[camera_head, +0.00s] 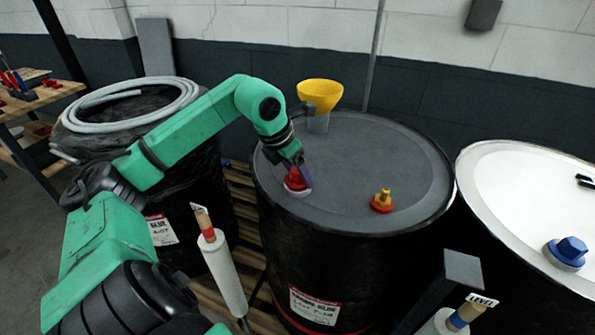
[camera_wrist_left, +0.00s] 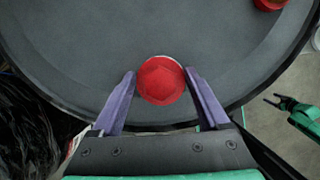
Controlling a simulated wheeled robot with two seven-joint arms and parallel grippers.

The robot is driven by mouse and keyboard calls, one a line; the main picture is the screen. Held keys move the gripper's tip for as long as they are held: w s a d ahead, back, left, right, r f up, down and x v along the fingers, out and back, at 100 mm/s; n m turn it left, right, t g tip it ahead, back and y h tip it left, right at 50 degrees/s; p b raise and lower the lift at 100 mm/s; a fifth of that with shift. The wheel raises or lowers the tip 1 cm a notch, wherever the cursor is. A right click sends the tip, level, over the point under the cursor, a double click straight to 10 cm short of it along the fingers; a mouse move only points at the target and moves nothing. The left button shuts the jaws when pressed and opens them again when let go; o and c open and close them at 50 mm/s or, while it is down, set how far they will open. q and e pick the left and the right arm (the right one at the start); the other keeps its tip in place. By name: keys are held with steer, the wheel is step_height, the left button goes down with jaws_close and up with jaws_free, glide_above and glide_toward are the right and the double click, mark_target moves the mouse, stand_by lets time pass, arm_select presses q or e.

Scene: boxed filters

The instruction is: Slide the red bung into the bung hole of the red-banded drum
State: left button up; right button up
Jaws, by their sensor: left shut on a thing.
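The red bung (camera_head: 295,179) is between the purple fingers of my left gripper (camera_head: 300,172), which is shut on it. A pale ring shows just under the bung on the lid of the red-banded drum (camera_head: 340,215). I cannot tell how deep the bung sits; the hole is hidden beneath it. In the left wrist view the bung (camera_wrist_left: 161,81) lies between the fingertips of the left gripper (camera_wrist_left: 161,76), over the dark lid near its edge. A small green and black claw at the right of that view looks like my right gripper (camera_wrist_left: 280,103).
A yellow funnel (camera_head: 320,95) and a yellow-red fitting (camera_head: 382,201) stand on the same lid. A white-topped drum (camera_head: 520,190) with a blue bung (camera_head: 567,251) is at the right. A coiled hose (camera_head: 130,105) lies on the left drum. A white tube (camera_head: 222,270) stands in front.

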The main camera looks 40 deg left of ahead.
mark_target(295, 170)
arm_select(q)
steer(key=shift+f+b, duration=0.4)
steer(key=shift+f, duration=0.05)
steer(key=o, duration=1.2)
steer(key=shift+r, duration=0.3)
steer(key=b+v, duration=0.1)
steer(key=v, duration=1.3)
